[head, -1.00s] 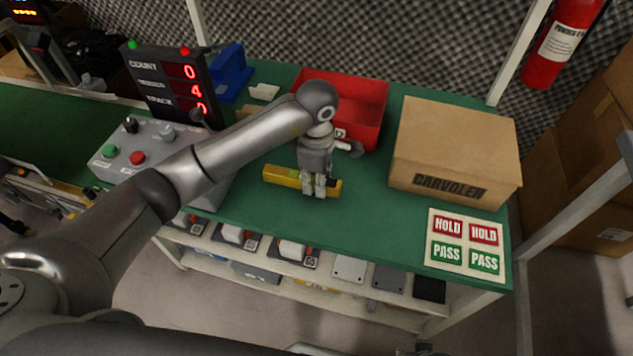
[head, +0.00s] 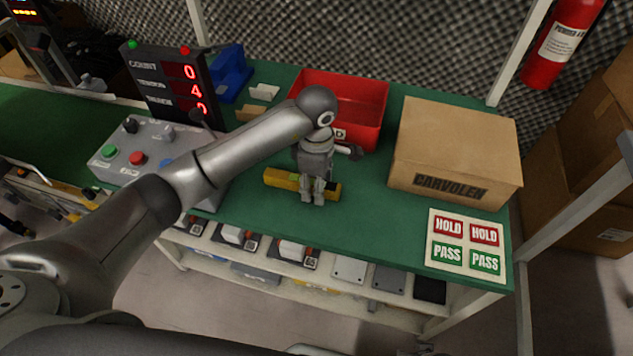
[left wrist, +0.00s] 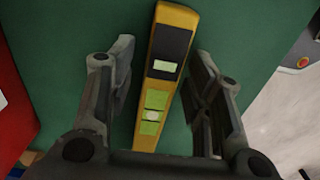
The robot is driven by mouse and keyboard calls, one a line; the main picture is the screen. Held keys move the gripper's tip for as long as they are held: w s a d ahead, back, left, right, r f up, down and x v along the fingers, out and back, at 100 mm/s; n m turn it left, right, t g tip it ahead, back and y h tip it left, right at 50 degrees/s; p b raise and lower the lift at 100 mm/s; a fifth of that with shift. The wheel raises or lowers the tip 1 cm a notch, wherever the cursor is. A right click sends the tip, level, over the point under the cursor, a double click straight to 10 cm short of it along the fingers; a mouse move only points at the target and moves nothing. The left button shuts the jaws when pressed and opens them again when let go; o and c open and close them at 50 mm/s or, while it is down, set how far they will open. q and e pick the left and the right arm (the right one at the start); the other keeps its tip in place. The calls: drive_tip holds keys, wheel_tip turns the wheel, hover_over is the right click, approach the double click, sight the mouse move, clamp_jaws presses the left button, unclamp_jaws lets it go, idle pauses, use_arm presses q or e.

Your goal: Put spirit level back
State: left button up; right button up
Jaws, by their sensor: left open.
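The yellow spirit level (head: 283,180) lies flat on the green bench top, with its middle hidden behind my left gripper in the head view. In the left wrist view the spirit level (left wrist: 172,60) shows a dark window and several pale green patches. My left gripper (head: 318,196) is pointed down over the level. In the left wrist view its two open fingers (left wrist: 163,85) stand on either side of the level, with green bench showing between each finger and the level. My right gripper is not in view.
A red bin (head: 350,95) stands behind the gripper. A cardboard box (head: 455,150) and a HOLD/PASS card (head: 467,243) are to the right. A grey button box (head: 135,155) and a counter display (head: 165,85) stand left. Bench top between level and card is clear.

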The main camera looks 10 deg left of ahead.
use_arm(q)
drive_tip(key=shift+r, duration=0.1)
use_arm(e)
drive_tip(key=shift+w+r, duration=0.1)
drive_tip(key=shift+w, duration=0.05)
use_arm(q)
wheel_tip(320, 180, up, 12)
drive_tip(key=p, duration=0.1)
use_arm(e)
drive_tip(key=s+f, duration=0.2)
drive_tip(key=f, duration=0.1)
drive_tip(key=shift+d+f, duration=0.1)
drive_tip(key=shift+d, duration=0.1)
